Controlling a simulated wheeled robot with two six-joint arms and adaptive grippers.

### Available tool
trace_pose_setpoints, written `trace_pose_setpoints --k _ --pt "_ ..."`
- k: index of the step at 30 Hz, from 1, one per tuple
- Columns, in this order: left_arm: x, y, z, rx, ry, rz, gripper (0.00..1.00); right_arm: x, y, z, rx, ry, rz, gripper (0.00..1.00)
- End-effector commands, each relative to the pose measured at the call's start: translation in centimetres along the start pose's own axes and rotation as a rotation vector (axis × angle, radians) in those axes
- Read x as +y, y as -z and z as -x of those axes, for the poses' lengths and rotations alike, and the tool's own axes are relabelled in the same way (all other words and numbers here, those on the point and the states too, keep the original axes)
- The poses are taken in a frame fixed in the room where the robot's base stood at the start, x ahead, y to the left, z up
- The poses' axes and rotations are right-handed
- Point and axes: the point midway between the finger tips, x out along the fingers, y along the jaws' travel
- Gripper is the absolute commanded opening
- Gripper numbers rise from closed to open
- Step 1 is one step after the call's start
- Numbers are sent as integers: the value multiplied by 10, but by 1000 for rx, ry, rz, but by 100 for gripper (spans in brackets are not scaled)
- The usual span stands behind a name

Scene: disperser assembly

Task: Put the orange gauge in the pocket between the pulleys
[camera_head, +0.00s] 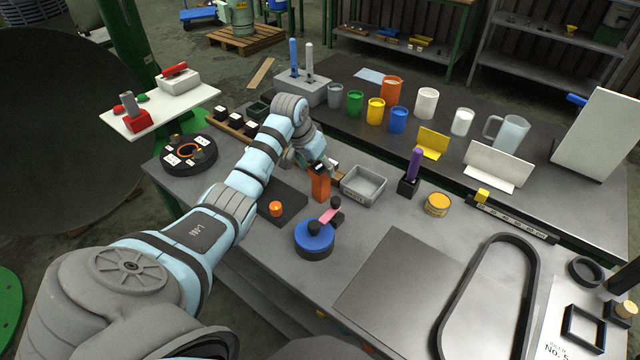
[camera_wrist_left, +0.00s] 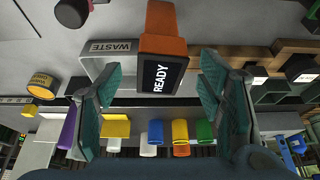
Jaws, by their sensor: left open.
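The orange gauge (camera_head: 320,184) stands upright on the dark table, by the far edge of a dark mat. In the left wrist view the gauge (camera_wrist_left: 163,30) shows its dark screen reading READY. My left gripper (camera_head: 306,158) is open beside the gauge's upper part in the head view. In the wrist view the gauge's screen end lies between the two spread fingers (camera_wrist_left: 165,88), with a gap on each side. I cannot make out the pulleys for sure; a black oblong belt-like loop (camera_head: 447,308) lies at the right. My right gripper is not in view.
A grey waste tray (camera_head: 363,186) stands just right of the gauge. A blue disc (camera_head: 314,240) with black knobs and a small orange piece (camera_head: 276,209) are nearer. A purple-handled tool (camera_head: 414,165) stands farther right. A flat grey plate (camera_head: 395,285) lies clear in front.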

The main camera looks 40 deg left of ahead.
Motion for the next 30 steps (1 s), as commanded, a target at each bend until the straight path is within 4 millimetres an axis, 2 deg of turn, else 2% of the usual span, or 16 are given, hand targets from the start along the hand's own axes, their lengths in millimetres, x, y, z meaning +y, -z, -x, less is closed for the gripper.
trace_pose_setpoints --k 3,6,12,14,24,30 --pt "-1 -3 -26 -3 -3 0 62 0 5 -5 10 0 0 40" --pt "0 -2 -40 -2 -4 -2 62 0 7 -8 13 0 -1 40" --pt "0 -1 -40 -1 -2 -4 62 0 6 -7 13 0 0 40" --pt "0 -1 -40 0 -2 -4 54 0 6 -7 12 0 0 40" --pt "0 -1 -40 -1 -2 -4 0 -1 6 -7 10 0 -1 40" --pt "1 0 -40 1 -2 -4 0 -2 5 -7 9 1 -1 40"
